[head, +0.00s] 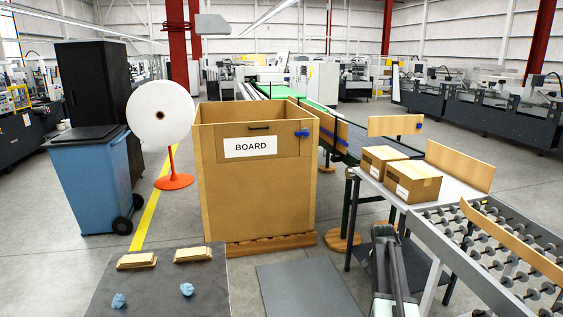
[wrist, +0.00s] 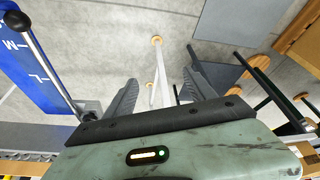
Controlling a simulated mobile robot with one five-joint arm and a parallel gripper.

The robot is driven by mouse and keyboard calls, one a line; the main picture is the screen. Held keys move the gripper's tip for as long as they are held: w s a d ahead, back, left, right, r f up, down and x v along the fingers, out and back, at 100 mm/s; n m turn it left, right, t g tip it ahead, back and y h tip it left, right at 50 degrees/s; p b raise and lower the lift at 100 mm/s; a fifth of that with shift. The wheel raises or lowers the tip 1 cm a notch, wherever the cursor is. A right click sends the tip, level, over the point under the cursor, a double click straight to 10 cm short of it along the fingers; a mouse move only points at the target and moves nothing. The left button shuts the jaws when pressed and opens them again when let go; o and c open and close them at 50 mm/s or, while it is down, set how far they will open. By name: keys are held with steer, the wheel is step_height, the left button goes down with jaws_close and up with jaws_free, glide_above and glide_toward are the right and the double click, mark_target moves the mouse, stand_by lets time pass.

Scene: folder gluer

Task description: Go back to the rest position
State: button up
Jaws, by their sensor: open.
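My gripper (wrist: 160,78) shows in the wrist view with its two dark ribbed fingers spread well apart. It is open, and nothing sits between the fingers. Past them are the grey floor and a thin pale stand with a round brown foot, and neither touches the fingers. In the head view, part of my arm rises from the bottom edge, right of centre, in front of the side table; the fingertips cannot be made out there.
A large cardboard bin marked BOARD (head: 225,195) stands on a pallet at centre. A table with two cartons (head: 413,181) and a roller conveyor (head: 515,255) are at right. A dark mat with small pads (head: 136,260) lies front left. A blue bin (head: 88,180) stands left.

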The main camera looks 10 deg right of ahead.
steer(key=w+a+n, duration=0.2)
steer(key=a+n, duration=0.1)
steer(key=a, duration=1.3)
steer(key=s+a+f+n+y, duration=0.1)
steer(key=s+a+n, duration=0.2)
steer(key=a, duration=0.7)
steer(key=s+a+n+y, duration=0.2)
steer(key=s+a+n, duration=0.1)
steer(key=a, duration=0.7)
steer(key=s+a+n+g, duration=0.1)
steer(key=s+a+n, duration=0.3)
steer(key=s, duration=0.3)
steer(key=shift+s+a+f+n+g+y, duration=0.2)
steer(key=shift+a+f+n+g+y, duration=0.1)
steer(key=shift+a+n+y, duration=0.1)
